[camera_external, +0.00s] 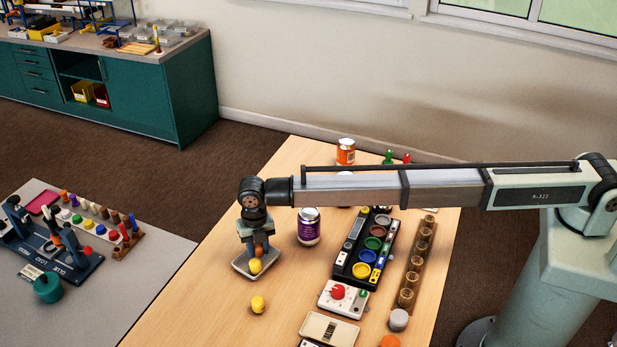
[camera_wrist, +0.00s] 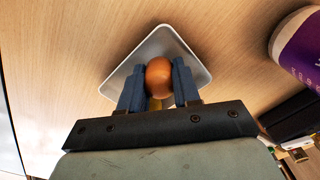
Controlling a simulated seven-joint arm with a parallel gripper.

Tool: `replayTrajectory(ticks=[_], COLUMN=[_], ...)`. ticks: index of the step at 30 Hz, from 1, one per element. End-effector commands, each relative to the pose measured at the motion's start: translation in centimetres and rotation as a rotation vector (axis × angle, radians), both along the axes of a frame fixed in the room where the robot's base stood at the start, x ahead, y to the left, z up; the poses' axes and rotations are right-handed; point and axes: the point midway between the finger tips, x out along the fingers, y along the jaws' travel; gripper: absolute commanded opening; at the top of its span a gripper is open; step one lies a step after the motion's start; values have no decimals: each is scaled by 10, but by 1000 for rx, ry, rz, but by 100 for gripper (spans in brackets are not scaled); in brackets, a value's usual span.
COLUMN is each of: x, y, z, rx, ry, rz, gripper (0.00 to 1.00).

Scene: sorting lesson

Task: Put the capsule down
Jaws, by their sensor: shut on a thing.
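My gripper (camera_external: 259,249) is shut on an orange-brown, egg-shaped capsule (camera_external: 261,252). In the wrist view the capsule (camera_wrist: 159,77) sits between the two blue fingers (camera_wrist: 158,88). A shallow grey-white tray (camera_external: 242,265) lies under the gripper, and its pale inside (camera_wrist: 158,41) shows behind the capsule in the wrist view. I cannot tell whether the capsule touches the tray. A yellow piece (camera_external: 255,266) shows at the tray, just below the capsule. Another yellow piece (camera_external: 258,304) lies on the wooden table in front of the tray.
A purple-labelled can (camera_external: 308,227) stands close to the right of the tray. A black holder with coloured round cups (camera_external: 354,271), a wooden rack of cups (camera_external: 405,298) and a white box with a red knob (camera_external: 325,296) stand further right. Table left of the tray is clear.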

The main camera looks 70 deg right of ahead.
Motion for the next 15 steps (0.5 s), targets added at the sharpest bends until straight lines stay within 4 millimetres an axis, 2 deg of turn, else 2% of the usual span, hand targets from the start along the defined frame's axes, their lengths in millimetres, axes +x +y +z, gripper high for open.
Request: replayTrajectory(ticks=[3, 4, 7, 15], x=[0, 0, 0, 0], y=[0, 0, 0, 0], z=[-3, -3, -3, -2], rx=[0, 0, 0, 0], ry=[0, 0, 0, 0], rz=[0, 0, 0, 0], gripper=[4, 33, 42, 42])
